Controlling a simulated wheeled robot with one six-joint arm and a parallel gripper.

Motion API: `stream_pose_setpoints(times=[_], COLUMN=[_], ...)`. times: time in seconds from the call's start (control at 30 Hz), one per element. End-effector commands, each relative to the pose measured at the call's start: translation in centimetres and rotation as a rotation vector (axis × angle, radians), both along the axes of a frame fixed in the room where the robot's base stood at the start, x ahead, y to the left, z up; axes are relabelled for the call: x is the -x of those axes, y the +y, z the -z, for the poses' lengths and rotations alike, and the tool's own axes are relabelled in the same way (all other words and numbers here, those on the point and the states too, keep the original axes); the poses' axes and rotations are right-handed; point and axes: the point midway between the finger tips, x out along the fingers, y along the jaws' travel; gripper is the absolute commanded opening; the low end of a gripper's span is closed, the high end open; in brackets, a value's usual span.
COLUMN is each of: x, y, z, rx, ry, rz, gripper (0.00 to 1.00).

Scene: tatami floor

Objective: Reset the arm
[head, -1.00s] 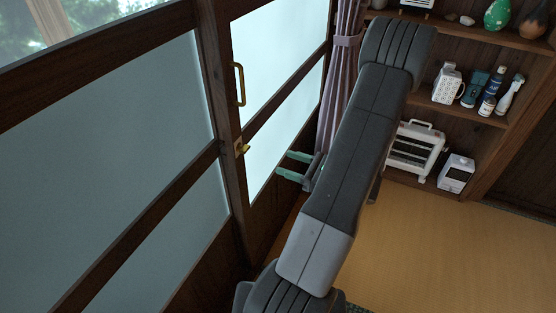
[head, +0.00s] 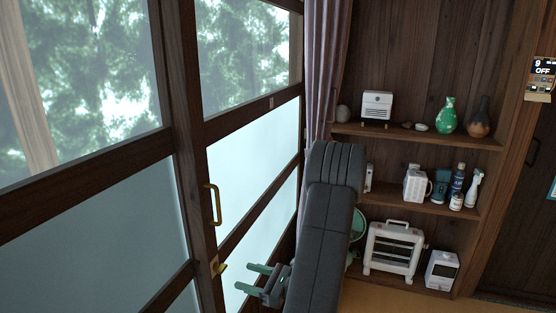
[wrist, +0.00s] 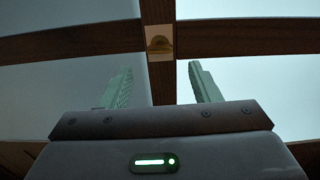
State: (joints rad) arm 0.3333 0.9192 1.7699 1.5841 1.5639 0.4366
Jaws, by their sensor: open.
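My gripper (head: 256,278) shows at the lower middle of the head view, with its two green fingers apart and nothing between them. It points left toward the glazed sliding door and stands to the right of the brass latch (head: 217,268). In the wrist view my gripper (wrist: 157,90) is open and empty, and the latch (wrist: 159,44) shows beyond the fingers on the wooden frame. My dark arm rises in front of the shelves and hides part of them.
A brass door handle (head: 212,204) is above the latch. A purple curtain (head: 320,70) hangs at the door's right end. Shelves (head: 420,138) on the right hold vases, bottles and a jug. A white heater (head: 393,250) and a small white box (head: 442,270) stand low there.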

Motion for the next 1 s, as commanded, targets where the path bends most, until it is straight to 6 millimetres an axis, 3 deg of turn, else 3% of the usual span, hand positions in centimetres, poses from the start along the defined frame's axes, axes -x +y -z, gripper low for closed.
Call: stream_pose_setpoints(times=[0.2,0.43,0.6,1.0], x=[-1.2,-2.2,-2.5,-2.5], y=[3.6,6.3,7.1,6.9], z=[0.0,0.0,0.0,0.0], rx=[0.000,0.000,-0.002,-0.003], ry=[0.000,0.001,0.002,0.009], rz=[-0.004,-0.002,0.000,0.001], gripper=[0.56,0.56,0.56,0.56])
